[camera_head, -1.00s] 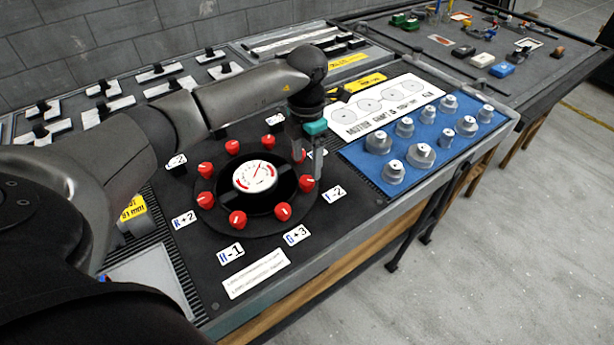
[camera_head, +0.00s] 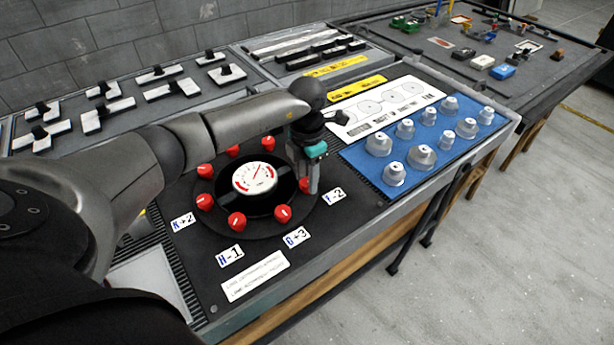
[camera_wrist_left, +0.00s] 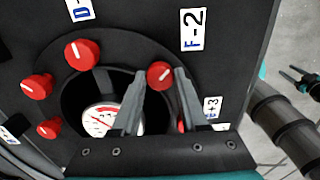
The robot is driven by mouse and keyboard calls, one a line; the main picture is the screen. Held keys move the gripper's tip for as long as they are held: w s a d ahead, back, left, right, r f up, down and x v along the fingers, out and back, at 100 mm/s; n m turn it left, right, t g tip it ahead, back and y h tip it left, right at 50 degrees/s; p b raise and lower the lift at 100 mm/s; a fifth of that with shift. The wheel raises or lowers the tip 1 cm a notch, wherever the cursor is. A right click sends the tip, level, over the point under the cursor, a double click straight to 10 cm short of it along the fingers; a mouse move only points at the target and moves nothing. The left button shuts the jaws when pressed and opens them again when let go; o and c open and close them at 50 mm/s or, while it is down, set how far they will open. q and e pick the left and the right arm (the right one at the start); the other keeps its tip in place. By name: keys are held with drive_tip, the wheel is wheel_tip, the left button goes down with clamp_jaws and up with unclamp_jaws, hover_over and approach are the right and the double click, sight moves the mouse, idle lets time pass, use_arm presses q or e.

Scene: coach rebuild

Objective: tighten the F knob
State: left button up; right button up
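The F knob is a red round knob with a white mark, next to the F-2 label (camera_head: 334,194) on a black ring around a white gauge (camera_head: 255,178). In the head view my left gripper (camera_head: 311,190) is down at this knob and hides most of it. In the left wrist view the F knob (camera_wrist_left: 160,75) lies between the two open fingertips of my left gripper (camera_wrist_left: 160,72). I cannot tell whether either touches. Dark and teal parts (camera_wrist_left: 290,75), seemingly of my right arm, show at the right edge.
Several other red knobs (camera_head: 237,221) stand around the gauge. A blue mat (camera_head: 410,160) with several grey knobs lies to the right. White-and-black handles (camera_head: 107,115) stand at the back left. A further bench (camera_head: 400,35) holds small parts.

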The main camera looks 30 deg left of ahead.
use_arm(q)
clamp_jaws()
drive_tip(key=shift+m, duration=0.4)
drive_tip(key=m+b, duration=0.2)
drive_tip(key=m, duration=0.2)
drive_tip(key=shift+m, duration=0.4)
drive_tip(key=m+b, duration=0.1)
drive_tip(key=m, duration=0.4)
drive_tip(key=shift+b, duration=0.35)
drive_tip(key=m+b, duration=0.1)
drive_tip(key=m, duration=0.3)
drive_tip(key=shift+m+b, duration=0.4)
drive_tip(key=shift+m, duration=1.5)
